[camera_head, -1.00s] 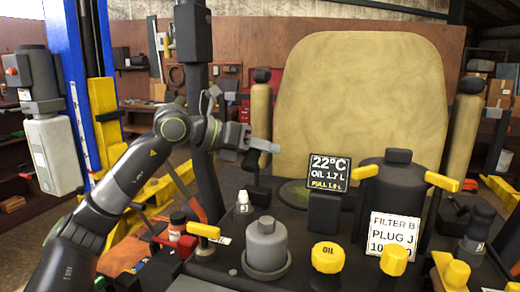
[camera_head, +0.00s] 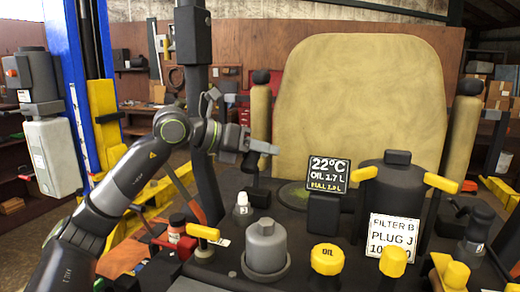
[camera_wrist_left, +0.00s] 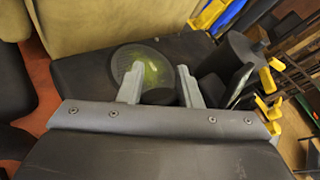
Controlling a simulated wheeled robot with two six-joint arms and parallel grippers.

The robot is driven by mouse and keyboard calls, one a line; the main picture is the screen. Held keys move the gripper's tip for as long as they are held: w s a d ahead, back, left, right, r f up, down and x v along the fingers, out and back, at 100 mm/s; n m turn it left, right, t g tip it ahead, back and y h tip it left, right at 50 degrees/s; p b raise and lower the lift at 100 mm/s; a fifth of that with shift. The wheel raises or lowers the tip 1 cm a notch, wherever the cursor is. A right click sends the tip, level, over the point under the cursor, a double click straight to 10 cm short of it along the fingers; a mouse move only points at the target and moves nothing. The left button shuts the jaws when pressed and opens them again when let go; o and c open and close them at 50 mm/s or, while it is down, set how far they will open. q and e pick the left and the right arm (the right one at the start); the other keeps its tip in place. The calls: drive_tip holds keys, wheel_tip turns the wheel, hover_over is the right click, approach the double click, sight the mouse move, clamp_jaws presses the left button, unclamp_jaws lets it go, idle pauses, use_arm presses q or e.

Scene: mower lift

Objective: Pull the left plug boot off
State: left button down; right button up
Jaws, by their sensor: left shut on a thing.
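My left gripper (camera_head: 262,148) is in the middle of the head view, raised above the deck. It is shut on a dark piece, which looks like the left plug boot (camera_head: 252,161), hanging just under the fingers. Below it, apart from it, a small white plug top (camera_head: 243,197) stands upright in a labelled dark base. In the left wrist view the two fingers (camera_wrist_left: 159,85) show with a gap between them; the held piece is not clear there. The right plug boot (camera_head: 481,222) stands dark on its base at the right. My right gripper is not in view.
A grey capped canister (camera_head: 266,246), a yellow oil cap (camera_head: 327,258) and a yellow T-handle (camera_head: 204,231) stand in front. A display (camera_head: 328,177) and a black filter housing (camera_head: 392,195) are to the right. The tan seat (camera_head: 362,105) rises behind.

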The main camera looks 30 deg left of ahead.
use_arm(q)
drive_tip(key=shift+f, duration=0.45)
drive_tip(key=c, duration=1.4)
unclamp_jaws()
drive_tip(key=shift+c, duration=0.2)
drive_tip(key=shift+o, duration=1.4)
drive_tip(key=shift+w, duration=0.25)
drive_tip(key=shift+o, duration=0.4)
drive_tip(key=shift+w+a+f, duration=0.1)
drive_tip(key=shift+w+f, duration=0.1)
drive_tip(key=shift+w, duration=0.3)
drive_tip(key=shift+s+r, duration=0.2)
drive_tip(key=shift+s, duration=0.25)
drive_tip(key=shift+s+a+r+b, duration=0.15)
drive_tip(key=shift+s+a+b, duration=0.25)
drive_tip(key=shift+a+b, duration=0.2)
drive_tip(key=b+v, duration=1)
drive_tip(key=v, duration=0.5)
drive_tip(key=shift+s+r, duration=0.3)
drive_tip(key=shift+r, duration=0.2)
